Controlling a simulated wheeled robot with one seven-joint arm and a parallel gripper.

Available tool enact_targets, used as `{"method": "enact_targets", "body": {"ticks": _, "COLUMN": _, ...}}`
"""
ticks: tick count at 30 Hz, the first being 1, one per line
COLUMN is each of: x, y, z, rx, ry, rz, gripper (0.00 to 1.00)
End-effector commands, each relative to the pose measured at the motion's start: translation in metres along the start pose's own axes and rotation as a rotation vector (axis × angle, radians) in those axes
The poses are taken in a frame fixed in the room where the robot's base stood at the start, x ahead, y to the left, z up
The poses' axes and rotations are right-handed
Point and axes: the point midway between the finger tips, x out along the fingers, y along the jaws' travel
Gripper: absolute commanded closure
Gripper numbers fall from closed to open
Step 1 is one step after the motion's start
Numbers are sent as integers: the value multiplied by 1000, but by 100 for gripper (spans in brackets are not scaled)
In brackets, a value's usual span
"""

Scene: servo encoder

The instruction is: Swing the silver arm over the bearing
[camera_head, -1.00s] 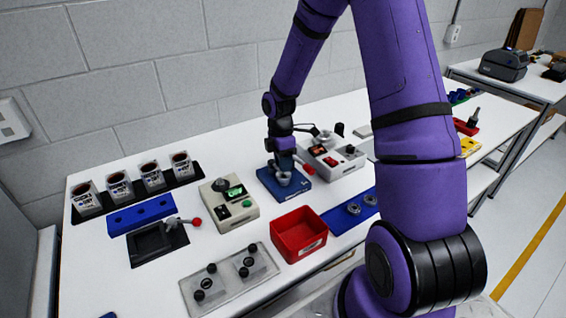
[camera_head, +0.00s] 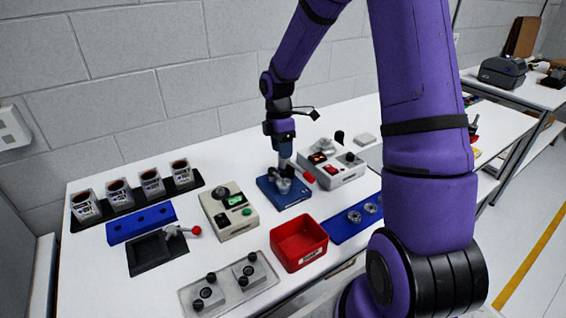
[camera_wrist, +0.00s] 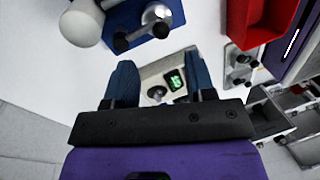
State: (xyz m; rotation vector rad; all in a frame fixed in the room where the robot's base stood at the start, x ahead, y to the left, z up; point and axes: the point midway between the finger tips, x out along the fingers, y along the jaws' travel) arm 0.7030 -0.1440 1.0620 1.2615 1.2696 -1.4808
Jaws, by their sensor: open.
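A blue base (camera_head: 283,194) stands mid-table with silver metal parts (camera_head: 284,184) on top; whether a bearing sits among them is too small to tell. A pale silver post (camera_head: 285,163) rises above it, and a red-ended lever (camera_head: 309,177) shows at its right. In the wrist view, the blue base (camera_wrist: 180,10) is at the top with a rounded silver part (camera_wrist: 155,14), black knobs and a large pale rod end (camera_wrist: 80,27). My gripper (camera_wrist: 153,85) is open with nothing between its blue fingers. It is above the base in the head view (camera_head: 281,138).
A beige box with a green display (camera_head: 230,209) stands left of the base, and a grey control box (camera_head: 333,164) behind right. A red bin (camera_head: 299,244) is in front. Metal rings (camera_head: 355,216) lie on a blue mat (camera_head: 340,228). Several cups (camera_head: 118,192) stand far left.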

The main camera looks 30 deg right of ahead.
Motion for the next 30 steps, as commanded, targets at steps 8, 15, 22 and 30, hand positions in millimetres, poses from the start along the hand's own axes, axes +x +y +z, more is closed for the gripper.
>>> {"method": "enact_targets", "body": {"ticks": 8, "x": -32, "y": 0, "z": 0, "rx": 1, "ry": 0, "rz": 1, "gripper": 50}}
{"method": "enact_targets", "body": {"ticks": 15, "x": -36, "y": 0, "z": 0, "rx": 1, "ry": 1, "rz": 0, "gripper": 50}}
{"method": "enact_targets", "body": {"ticks": 22, "x": -35, "y": 0, "z": 0, "rx": 1, "ry": 1, "rz": -1, "gripper": 50}}
{"method": "enact_targets", "body": {"ticks": 30, "x": -44, "y": -6, "z": -2, "rx": 27, "ry": -8, "rz": 15, "gripper": 50}}
